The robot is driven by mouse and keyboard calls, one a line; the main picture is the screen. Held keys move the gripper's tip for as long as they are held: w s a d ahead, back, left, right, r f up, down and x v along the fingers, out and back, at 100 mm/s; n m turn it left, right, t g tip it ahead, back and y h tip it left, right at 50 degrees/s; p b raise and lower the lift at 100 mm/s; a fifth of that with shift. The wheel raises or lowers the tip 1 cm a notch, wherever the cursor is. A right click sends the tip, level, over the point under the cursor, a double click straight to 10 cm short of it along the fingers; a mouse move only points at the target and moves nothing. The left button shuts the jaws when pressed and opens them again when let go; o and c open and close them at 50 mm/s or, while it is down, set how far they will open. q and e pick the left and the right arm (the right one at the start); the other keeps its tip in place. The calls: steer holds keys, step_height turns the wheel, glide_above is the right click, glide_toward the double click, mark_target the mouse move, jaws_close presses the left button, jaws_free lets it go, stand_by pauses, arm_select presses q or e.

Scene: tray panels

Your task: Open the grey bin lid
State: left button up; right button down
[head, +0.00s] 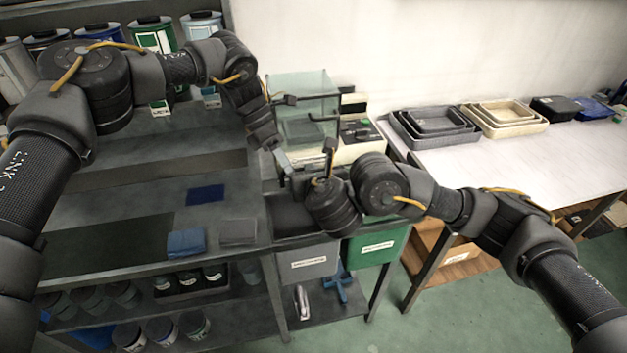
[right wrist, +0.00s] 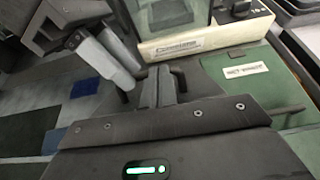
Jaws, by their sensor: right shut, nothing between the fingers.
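The grey bin (head: 310,262) with a white label hangs at the right end of the shelf unit in the head view. Its dark grey top (head: 287,214) is partly hidden by my right arm, and I cannot tell how its lid lies. My right gripper (head: 297,181) is above the bin, its fingers together and empty; they also show in the right wrist view (right wrist: 160,86). My left gripper (head: 281,160) is close beside it, above the back of the bin. Its pale fingers (right wrist: 110,58) show in the right wrist view, but their opening is unclear.
A green bin (head: 374,248) is right of the grey one. A glass box (head: 302,95) and a cream device (head: 350,150) stand behind. Blue cloths (head: 186,242) lie on the shelf. Nested trays (head: 436,126) stand on the white table (head: 500,152), whose front is clear.

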arm_select(q)
steer(key=shift+s+r, duration=0.1)
arm_select(e)
steer(key=shift+f, duration=0.3)
steer(key=shift+d, duration=0.1)
